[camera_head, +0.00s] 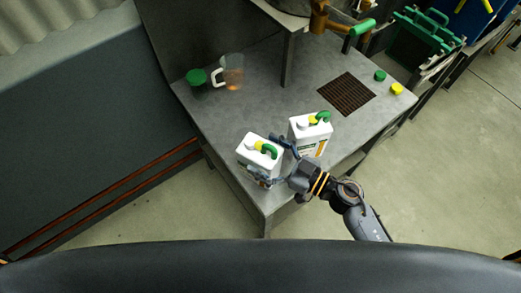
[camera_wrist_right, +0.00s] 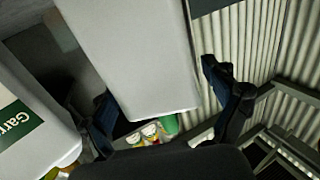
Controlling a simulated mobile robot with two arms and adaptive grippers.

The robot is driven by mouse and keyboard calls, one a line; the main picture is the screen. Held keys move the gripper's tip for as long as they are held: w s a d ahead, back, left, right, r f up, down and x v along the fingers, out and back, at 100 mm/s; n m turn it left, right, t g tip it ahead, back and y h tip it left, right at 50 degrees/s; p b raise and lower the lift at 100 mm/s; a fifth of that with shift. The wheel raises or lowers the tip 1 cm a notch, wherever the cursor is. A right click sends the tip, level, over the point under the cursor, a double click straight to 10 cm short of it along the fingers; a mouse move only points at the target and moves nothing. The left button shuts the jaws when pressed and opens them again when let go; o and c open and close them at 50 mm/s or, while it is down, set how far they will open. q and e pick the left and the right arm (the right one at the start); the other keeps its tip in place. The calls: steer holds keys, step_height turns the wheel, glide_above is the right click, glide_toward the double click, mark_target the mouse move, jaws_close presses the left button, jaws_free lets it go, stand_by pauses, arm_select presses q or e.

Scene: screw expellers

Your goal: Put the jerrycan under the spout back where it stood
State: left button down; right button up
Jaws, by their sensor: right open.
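Two white jerrycans with green handles and yellow and white tops stand at the near side of the metal table. The left jerrycan (camera_head: 258,157) is near the table's front edge; the right jerrycan (camera_head: 310,138) is just beside it. My right gripper (camera_head: 269,160) is open, with its fingers on either side of the left jerrycan. In the right wrist view, a plain white jerrycan side (camera_wrist_right: 135,55) lies between the open fingers (camera_wrist_right: 163,105), and the labelled jerrycan (camera_wrist_right: 30,125) is at the left. Finger contact cannot be told. My left gripper is not in view.
A dark grate (camera_head: 347,93) in the table (camera_head: 250,115) is clear. A brass spout (camera_head: 320,18) with a green lever is at the top. A green cap (camera_head: 380,75) and yellow cap (camera_head: 397,89) lie at the right. A jug (camera_head: 233,72) and green-lidded jar (camera_head: 198,82) stand back left.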

steer(key=b+v, duration=0.1)
steer(key=v, duration=1)
